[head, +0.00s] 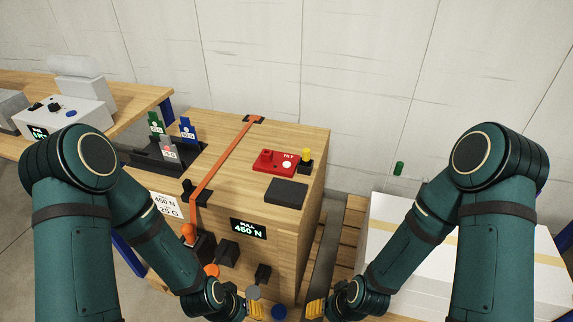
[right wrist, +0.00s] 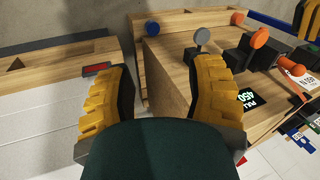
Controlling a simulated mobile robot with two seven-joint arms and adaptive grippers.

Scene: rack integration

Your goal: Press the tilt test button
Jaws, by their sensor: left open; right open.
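A wooden crate (head: 235,190) stands in the middle of the head view. On its top is a red block (head: 276,161) with small lettering that I cannot read surely and a white round spot. Beside it a yellow button (head: 306,154) sits on a black base. I cannot tell which is the tilt test button. My left gripper (head: 255,308) is open, low before the crate's front, near the grey knob (head: 253,291) and blue knob (head: 279,311). My right gripper (head: 315,308) is open; its spread yellow fingers also show in the right wrist view (right wrist: 160,75), with nothing between them.
An orange strap (head: 225,165) crosses the crate top. A dark pad (head: 287,191) lies there, and coloured tags stand in a black holder (head: 157,158). A display (head: 248,229) reads 450 N. White boxes (head: 470,255) stand at right; a wooden bench (head: 130,98) is at left.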

